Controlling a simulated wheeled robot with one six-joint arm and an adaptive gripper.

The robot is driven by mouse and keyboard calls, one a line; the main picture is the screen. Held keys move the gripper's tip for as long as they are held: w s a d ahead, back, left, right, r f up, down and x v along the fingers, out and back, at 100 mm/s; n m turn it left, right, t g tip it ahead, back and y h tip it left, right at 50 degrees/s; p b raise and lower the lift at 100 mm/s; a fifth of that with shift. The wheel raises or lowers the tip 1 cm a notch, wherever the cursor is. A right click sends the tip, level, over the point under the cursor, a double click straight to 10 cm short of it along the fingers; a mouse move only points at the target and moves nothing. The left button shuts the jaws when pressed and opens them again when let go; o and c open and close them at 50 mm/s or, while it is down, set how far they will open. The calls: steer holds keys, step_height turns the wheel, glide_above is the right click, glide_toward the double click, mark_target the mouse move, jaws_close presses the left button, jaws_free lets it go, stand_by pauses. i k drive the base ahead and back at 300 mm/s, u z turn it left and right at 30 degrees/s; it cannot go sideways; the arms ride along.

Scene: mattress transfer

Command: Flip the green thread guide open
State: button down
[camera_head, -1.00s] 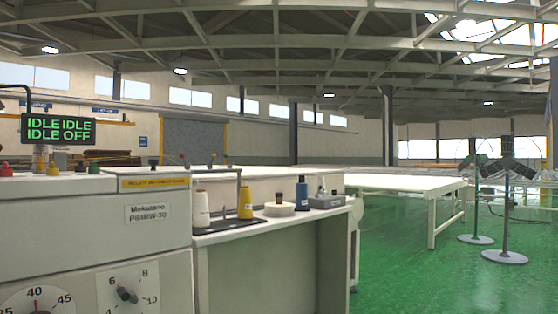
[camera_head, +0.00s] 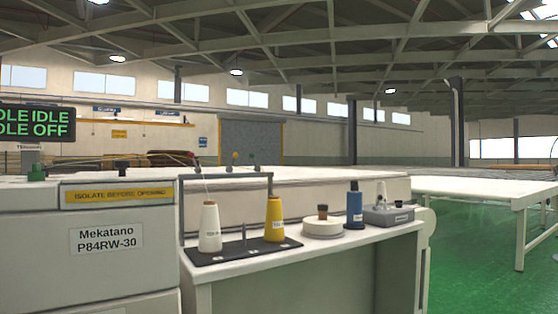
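I see no part that I can clearly tell as the green thread guide. A small green knob-like part (camera_head: 37,172) stands on top of the pale machine cabinet (camera_head: 110,240) at the left; I cannot tell whether it is the guide. A thread stand (camera_head: 228,176) on the bench has a white cone (camera_head: 209,228) and a yellow cone (camera_head: 274,220) on a dark base. Small coloured tips show above and behind its bar, too small to make out. My gripper is not in view.
The bench (camera_head: 300,258) also holds a white disc (camera_head: 323,229) with a brown spool, a blue cone (camera_head: 354,208) and a grey box (camera_head: 388,215). A long white table (camera_head: 480,190) stands at the right. Green floor (camera_head: 465,260) is open between bench and table.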

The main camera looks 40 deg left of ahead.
mark_target(251, 155)
steer(key=u, duration=0.2)
steer(key=i, duration=0.8)
steer(key=u, duration=1.05)
steer(key=i, duration=0.6)
steer(key=u, duration=0.55)
